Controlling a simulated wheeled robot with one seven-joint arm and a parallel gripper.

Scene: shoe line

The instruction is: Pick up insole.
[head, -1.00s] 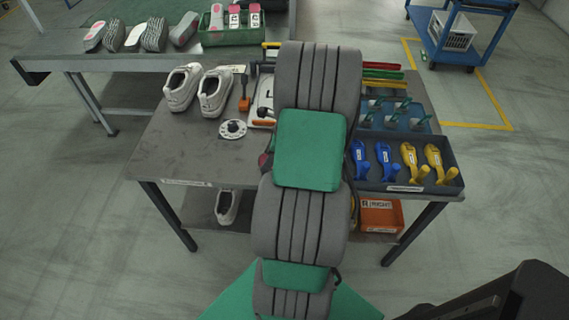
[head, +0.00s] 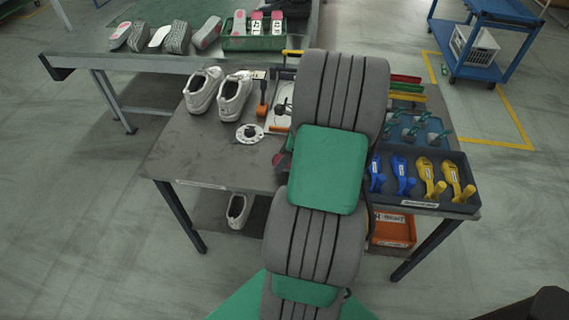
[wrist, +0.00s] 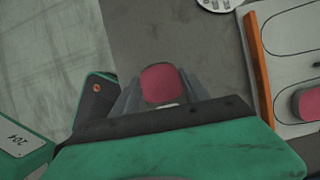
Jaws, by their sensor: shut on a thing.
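In the wrist view my gripper (wrist: 161,101) is shut on an insole (wrist: 161,80), of which only a rounded pink-red end shows between the fingertips. The grey table top lies beneath it. In the head view my arm hides the gripper and most of what it holds; a small dark red patch (head: 280,159) shows at the arm's left edge. A second pink-red piece (wrist: 309,102) lies on a pale board with outlines (wrist: 277,32) at the right of the wrist view. More insoles (head: 257,22) stand in the green crate (head: 255,43) on the back table.
White shoes (head: 235,95) and a round white dial (head: 250,133) stand on the near table (head: 190,150), left of my arm. A dark tray (head: 455,206) with blue and yellow tools is on the right. The table's front left is clear.

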